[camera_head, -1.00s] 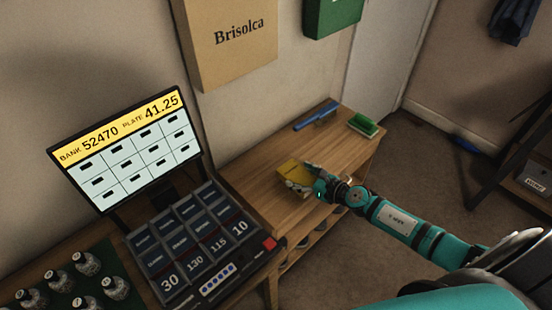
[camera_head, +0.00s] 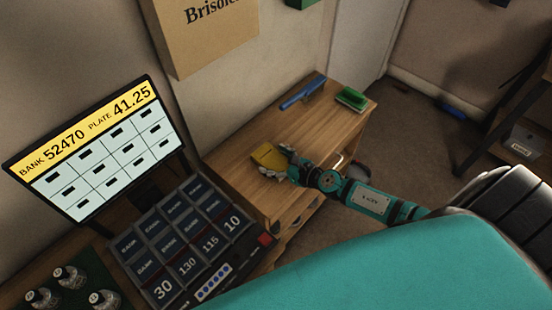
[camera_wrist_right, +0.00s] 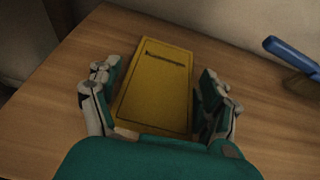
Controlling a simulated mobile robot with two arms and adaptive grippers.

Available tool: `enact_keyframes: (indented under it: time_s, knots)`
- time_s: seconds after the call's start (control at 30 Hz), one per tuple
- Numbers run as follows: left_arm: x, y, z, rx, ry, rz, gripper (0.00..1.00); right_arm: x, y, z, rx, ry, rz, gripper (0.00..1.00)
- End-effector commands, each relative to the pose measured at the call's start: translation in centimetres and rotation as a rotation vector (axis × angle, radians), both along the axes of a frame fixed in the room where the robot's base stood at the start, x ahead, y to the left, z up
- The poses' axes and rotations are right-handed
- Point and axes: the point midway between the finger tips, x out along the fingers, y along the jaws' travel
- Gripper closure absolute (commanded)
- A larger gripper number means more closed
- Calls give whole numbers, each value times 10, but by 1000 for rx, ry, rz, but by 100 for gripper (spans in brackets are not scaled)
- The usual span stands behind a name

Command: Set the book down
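The yellow book (camera_head: 268,157) lies flat on the wooden cabinet top, near its front edge. It also shows in the right wrist view (camera_wrist_right: 155,85), with a dark strip near its far end. My right gripper (camera_head: 280,164) is low at the book's near side. In the right wrist view its fingers (camera_wrist_right: 158,98) are spread on either side of the book. A narrow gap shows at the right finger; the left finger is very close to the book's edge, and contact there is unclear. My left gripper is not in view.
A blue-handled brush (camera_head: 303,92) and a green block-like item (camera_head: 352,98) lie farther back on the cabinet top (camera_head: 300,130). A keypad (camera_head: 180,242) and a screen (camera_head: 95,150) stand at left. Bottles (camera_head: 70,277) stand at lower left. Bare wood surrounds the book.

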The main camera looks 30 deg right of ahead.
Motion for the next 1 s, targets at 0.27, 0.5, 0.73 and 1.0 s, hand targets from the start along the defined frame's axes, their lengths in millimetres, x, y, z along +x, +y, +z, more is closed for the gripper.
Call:
enact_keyframes:
  time_s: [0.27,0.5,0.73,1.0]
  knots:
    - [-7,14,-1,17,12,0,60,1,0,1,0,-2,-1,0]
    - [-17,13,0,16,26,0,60,-5,-3,4,-1,-1,0,0]
    - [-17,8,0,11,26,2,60,-43,-16,18,-2,1,2,0]
    - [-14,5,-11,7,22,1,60,-88,-32,36,-1,1,0,0]
